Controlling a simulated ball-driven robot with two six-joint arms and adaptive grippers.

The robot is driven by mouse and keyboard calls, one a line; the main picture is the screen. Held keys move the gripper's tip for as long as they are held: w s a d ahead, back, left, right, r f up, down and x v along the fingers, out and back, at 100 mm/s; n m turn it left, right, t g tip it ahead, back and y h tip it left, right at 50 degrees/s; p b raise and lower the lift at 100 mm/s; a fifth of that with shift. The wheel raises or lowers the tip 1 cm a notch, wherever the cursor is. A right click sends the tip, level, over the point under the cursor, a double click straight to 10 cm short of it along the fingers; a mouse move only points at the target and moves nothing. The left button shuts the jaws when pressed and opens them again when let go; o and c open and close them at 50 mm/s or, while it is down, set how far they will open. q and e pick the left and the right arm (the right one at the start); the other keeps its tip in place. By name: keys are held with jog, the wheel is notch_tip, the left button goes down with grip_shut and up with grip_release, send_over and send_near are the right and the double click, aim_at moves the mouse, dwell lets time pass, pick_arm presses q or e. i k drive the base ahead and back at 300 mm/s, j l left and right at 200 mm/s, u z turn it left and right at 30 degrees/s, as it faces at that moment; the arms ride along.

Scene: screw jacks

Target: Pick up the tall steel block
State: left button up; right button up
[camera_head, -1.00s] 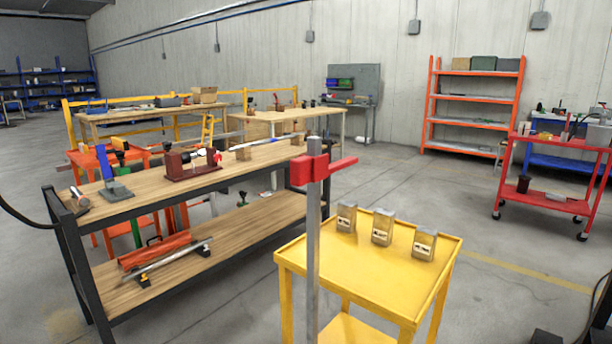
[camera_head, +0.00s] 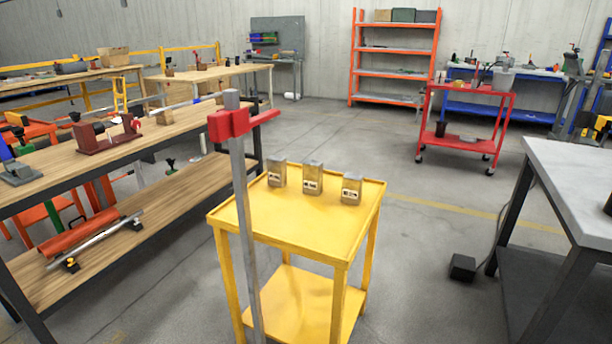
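Each has a pale label with dark print too small to read. They look close in height, so I cannot tell which is the tall steel block. They stand apart near the cart's far edge, and nothing touches them. Neither of my grippers is in view.
An upright grey bar with a red clamp head (camera_head: 230,123) stands before the cart's left side. A wooden workbench (camera_head: 130,160) is at left, a grey-topped table (camera_head: 580,180) at right. A red trolley (camera_head: 465,125) stands behind. Floor between cart and table is mostly open.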

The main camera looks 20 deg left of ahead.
aim_at(312, 170)
jog(key=u, duration=0.85)
jog(key=i+l+u, duration=0.1)
jog(key=l+u, duration=0.15)
jog(key=u, duration=0.2)
jog(key=i+l+u, duration=0.1)
jog(key=l+u, duration=0.25)
jog(key=u, duration=0.15)
jog(key=l+u, duration=0.3)
jog(key=u, duration=0.15)
jog(key=l+u, duration=0.45)
jog(key=j, duration=0.1)
